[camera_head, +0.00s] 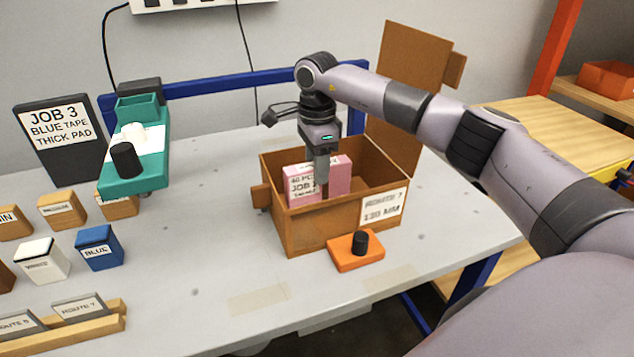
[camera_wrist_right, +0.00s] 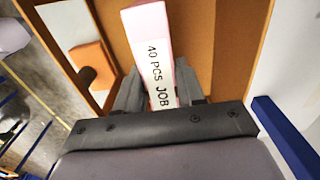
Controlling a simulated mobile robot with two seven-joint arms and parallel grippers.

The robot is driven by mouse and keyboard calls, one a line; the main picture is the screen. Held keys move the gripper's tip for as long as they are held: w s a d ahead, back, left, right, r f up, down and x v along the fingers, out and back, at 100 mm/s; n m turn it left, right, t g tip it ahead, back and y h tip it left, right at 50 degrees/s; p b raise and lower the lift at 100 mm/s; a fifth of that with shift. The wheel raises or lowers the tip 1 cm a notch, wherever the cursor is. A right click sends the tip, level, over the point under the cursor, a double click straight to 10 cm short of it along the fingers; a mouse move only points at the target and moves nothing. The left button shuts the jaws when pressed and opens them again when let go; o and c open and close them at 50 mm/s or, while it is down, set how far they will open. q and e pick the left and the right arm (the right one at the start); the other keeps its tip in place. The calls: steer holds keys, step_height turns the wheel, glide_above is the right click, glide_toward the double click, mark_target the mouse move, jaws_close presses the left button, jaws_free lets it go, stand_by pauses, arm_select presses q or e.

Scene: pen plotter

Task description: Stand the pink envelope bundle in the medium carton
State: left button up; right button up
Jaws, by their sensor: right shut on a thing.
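The pink envelope bundle (camera_head: 301,184) has a white label reading "40 PCS JOB". It stands upright inside the brown carton (camera_head: 330,212), towards its left end. The carton is open, with a tall flap raised behind it and a "ROUTE 7" label on its front. My right gripper (camera_head: 321,178) reaches down into the carton from above and is shut on the bundle. In the right wrist view the bundle (camera_wrist_right: 158,70) sits between the two fingers. The bundle's lower end is hidden by the carton's front wall. My left gripper does not show.
An orange block with a black knob (camera_head: 356,252) stands against the carton's front. A teal device (camera_head: 137,150) and a "JOB 3" sign (camera_head: 60,140) are at the left. Several small labelled blocks and a wooden rack (camera_head: 70,325) lie at front left. The table's middle is clear.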

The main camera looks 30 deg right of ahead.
step_height(320, 180, down, 4)
steer(key=shift+f, duration=0.2)
steer(key=o, duration=1.1)
steer(key=shift+f, duration=0.1)
steer(key=shift+r, duration=0.2)
step_height(320, 180, up, 12)
steer(key=shift+f, duration=0.1)
